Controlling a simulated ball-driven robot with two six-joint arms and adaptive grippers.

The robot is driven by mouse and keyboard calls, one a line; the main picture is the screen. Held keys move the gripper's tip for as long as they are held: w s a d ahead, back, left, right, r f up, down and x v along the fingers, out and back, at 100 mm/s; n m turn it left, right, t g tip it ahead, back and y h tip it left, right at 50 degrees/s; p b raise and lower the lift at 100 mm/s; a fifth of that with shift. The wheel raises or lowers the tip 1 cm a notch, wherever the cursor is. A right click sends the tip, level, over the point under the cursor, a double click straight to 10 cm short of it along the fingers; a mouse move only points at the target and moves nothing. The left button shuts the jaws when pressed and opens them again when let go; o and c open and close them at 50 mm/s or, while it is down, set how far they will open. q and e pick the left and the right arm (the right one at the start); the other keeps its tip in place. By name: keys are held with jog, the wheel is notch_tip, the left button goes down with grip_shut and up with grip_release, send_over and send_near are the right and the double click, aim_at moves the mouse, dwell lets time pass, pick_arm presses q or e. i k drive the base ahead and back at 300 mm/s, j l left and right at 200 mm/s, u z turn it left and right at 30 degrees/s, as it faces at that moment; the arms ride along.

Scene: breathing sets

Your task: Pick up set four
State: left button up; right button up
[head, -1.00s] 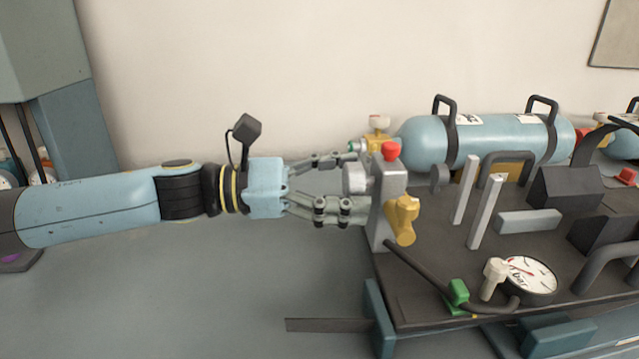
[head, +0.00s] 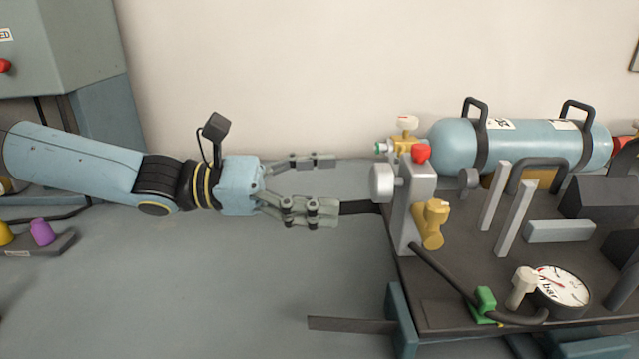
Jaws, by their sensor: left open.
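My right gripper is out of view.
A round gauge (head: 562,288), a green clip (head: 486,300) and upright grey bars (head: 515,218) crowd the board. A dark flat strip (head: 350,325) juts out left. A small tray (head: 35,243) with yellow and purple pieces lies far left. Grey surface between is clear.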

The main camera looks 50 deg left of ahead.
aim_at(589, 229)
jog(key=k+l, duration=0.55)
jog(key=l, duration=0.2)
jog(key=k+l, duration=0.6)
jog(key=l, duration=0.1)
